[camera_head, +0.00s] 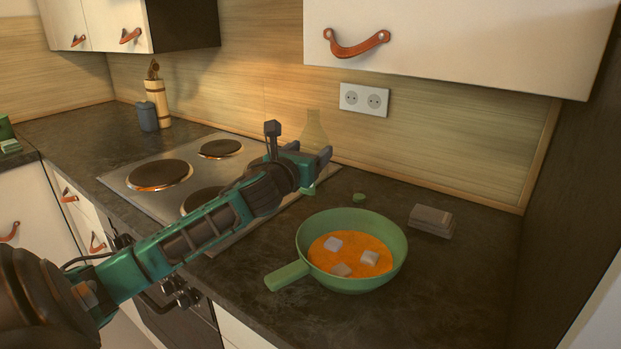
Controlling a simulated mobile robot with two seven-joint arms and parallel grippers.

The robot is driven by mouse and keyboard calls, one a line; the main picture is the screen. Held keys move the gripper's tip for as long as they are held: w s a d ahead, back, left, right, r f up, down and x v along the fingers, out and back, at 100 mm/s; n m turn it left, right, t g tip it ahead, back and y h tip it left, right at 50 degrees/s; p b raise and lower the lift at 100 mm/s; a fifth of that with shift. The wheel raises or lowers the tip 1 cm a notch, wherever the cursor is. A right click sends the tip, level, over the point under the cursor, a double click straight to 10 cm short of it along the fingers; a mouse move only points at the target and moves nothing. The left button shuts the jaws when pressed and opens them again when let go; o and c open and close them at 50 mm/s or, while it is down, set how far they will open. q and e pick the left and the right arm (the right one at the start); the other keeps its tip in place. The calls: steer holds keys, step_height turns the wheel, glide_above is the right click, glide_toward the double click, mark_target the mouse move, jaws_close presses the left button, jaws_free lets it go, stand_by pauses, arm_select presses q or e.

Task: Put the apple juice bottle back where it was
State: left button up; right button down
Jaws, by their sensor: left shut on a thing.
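The apple juice bottle (314,128) is a see-through, yellowish bottle with a narrow neck, upright at the back of the counter near the hob's right edge. My left gripper (318,158) is shut on it around its lower middle. The gripper hides much of the lower bottle, and a small green part shows below the fingers. I cannot tell whether the bottle's base touches the counter. My right gripper is not in view.
A green pan (398,252) with orange liquid and pale cubes stands in front. A small green piece (360,197) and a grey block (431,219) lie behind it. The hob (130,179) is left.

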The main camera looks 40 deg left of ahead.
mark_target(309, 203)
arm_select(q)
steer(key=shift+f+b, duration=0.45)
steer(key=shift+f, duration=1.65)
steer(key=o, duration=1.6)
steer(key=v, duration=1.2)
